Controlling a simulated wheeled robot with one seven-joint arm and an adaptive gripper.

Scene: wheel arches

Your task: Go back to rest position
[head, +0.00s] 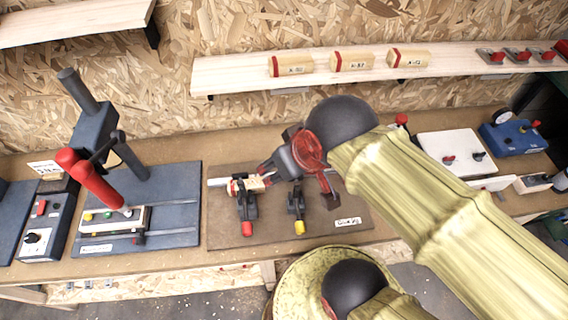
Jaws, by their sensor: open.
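My gripper (297,184) is in the head view, at the end of my arm that reaches in from the right. It hangs over a dark brown board on the workbench, jaws apart and seemingly empty. One dark finger tip points down at the right; the other side reaches left, close to a light wooden block (243,185) with a grey rod end. I cannot tell whether it touches the block. A clamp with a red tip (246,228) and one with a yellow tip (299,227) stand on the board (225,236). My gripper partly hides the board's back.
A press with a red handle (92,182) stands at left on a dark plate beside a control box (46,226). A white board (458,151) and a blue device (513,138) are at right. A shelf (235,77) with wooden blocks runs behind. My arm covers the right front.

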